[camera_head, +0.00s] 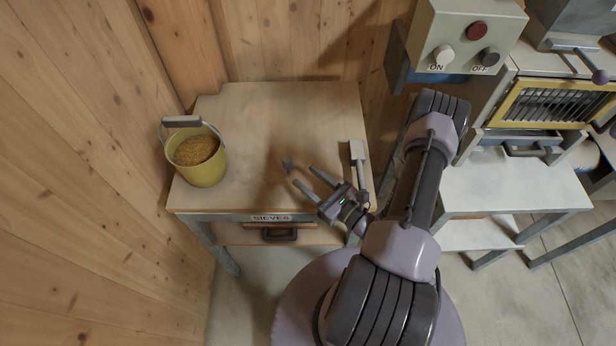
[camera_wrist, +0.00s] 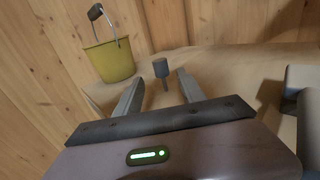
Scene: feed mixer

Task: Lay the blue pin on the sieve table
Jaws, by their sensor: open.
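The sieve table (camera_head: 270,110) is a pale wooden table with a SIEVES label on its front edge. The blue pin (camera_head: 288,163) looks small and dark blue-grey, and it is at the table's middle. In the wrist view, the pin (camera_wrist: 161,68) shows a thick round head above a thin stem. The stem's lower end seems to meet the tabletop. My gripper (camera_head: 305,175) is open and empty, low over the table's front right part. Its two fingers point toward the pin, which appears just beyond the fingertips, apart from them.
A yellow bucket (camera_head: 204,168) of grain stands at the table's left edge. A pale scoop-like tool (camera_head: 359,160) lies at the right edge, close to my arm. Wooden walls close off the left and back. A control box (camera_head: 466,40) with ON and OFF buttons is at the upper right.

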